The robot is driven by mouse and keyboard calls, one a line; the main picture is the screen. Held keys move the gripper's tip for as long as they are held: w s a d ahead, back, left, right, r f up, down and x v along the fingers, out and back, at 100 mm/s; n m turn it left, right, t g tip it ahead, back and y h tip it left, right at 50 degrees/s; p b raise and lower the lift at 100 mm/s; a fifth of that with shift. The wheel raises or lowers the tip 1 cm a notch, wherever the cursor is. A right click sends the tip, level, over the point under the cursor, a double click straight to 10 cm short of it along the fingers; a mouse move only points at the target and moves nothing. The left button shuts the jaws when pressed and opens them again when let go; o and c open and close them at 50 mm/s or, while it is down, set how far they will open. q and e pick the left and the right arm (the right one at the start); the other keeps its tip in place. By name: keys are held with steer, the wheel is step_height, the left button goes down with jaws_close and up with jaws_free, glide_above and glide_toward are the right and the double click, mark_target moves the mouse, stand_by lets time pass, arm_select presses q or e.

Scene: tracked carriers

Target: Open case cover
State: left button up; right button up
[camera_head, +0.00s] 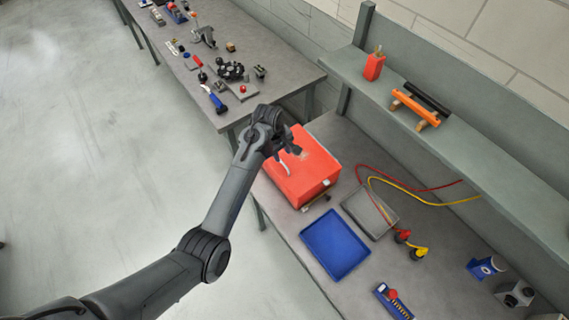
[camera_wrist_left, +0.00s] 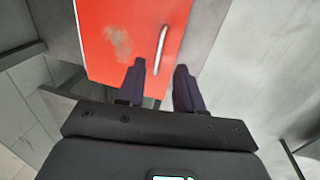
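The case is a red box (camera_head: 312,172) on the grey workbench, next to the wall, and its top cover looks closed. A pale curved handle (camera_head: 283,168) sits on the cover. In the left wrist view the red cover (camera_wrist_left: 110,25) fills the upper middle, with the handle (camera_wrist_left: 160,48) upright in the picture. My left gripper (camera_head: 289,146) is above the case. In the left wrist view its two fingers (camera_wrist_left: 160,82) are apart, with the handle's lower end showing between them. I cannot tell whether they touch it. My right gripper is in neither view.
A blue tray (camera_head: 335,246) and a grey tray (camera_head: 352,208) lie in front of the case. Red and yellow cables (camera_head: 410,187) run to the right. A shelf (camera_head: 460,135) overhangs the bench's back. Another table (camera_head: 285,68) holds several tools.

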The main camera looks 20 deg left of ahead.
mark_target(286, 167)
arm_select(q)
steer(key=f, duration=0.3)
steer(key=w+f, duration=0.1)
steer(key=f, duration=0.5)
steer(key=shift+w+d+f, duration=0.1)
steer(key=shift+w+d, duration=0.15)
steer(key=shift+d, duration=0.15)
steer(key=shift+c, duration=0.3)
jaws_close()
stand_by(0.8)
